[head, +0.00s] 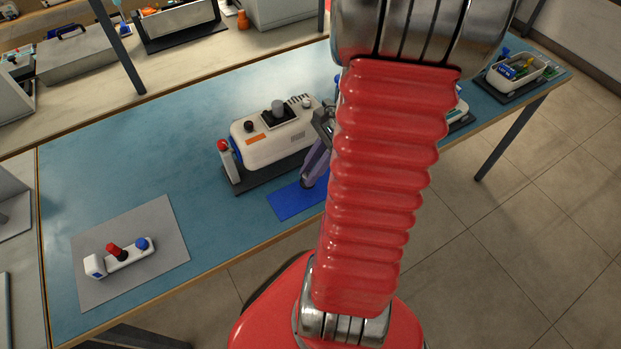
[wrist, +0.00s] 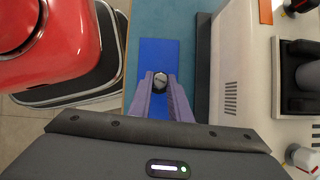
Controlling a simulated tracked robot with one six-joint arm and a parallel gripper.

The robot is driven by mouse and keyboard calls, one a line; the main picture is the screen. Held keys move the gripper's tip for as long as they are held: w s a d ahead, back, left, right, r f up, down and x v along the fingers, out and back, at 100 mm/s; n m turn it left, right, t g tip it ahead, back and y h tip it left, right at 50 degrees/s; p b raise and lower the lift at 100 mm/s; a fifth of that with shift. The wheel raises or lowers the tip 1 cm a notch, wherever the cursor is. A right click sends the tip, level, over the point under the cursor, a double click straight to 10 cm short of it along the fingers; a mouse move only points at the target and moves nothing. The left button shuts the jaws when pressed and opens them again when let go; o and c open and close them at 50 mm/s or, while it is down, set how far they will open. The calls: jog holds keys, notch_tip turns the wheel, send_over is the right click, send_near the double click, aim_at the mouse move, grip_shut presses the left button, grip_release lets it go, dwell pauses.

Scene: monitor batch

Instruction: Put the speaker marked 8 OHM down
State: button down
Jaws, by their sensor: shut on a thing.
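My gripper (head: 317,160) shows partly in the head view, beside the white device and over the blue mat (head: 288,203); my red arm covers part of this area. In the wrist view, the purple fingers of my gripper (wrist: 161,88) are closed on a small dark round speaker (wrist: 160,81) with a grey face. Its marking cannot be read. The blue mat (wrist: 158,52) lies beyond the fingertips in that view. Whether the speaker touches the mat cannot be told.
The white device (head: 262,146) stands on a dark base close by; it also fills the right of the wrist view (wrist: 235,85). A grey mat (head: 165,222) with a small white control piece (head: 130,254) lies at left. A parts bin (head: 520,75) stands far right.

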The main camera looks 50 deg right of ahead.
jog(key=shift+f, duration=1.85)
jog(key=c, duration=1.6)
grip_release()
jog(key=shift+f, duration=0.1)
jog(key=shift+c, duration=0.2)
jog(key=v, duration=1.2)
jog(key=shift+w+a, duration=0.1)
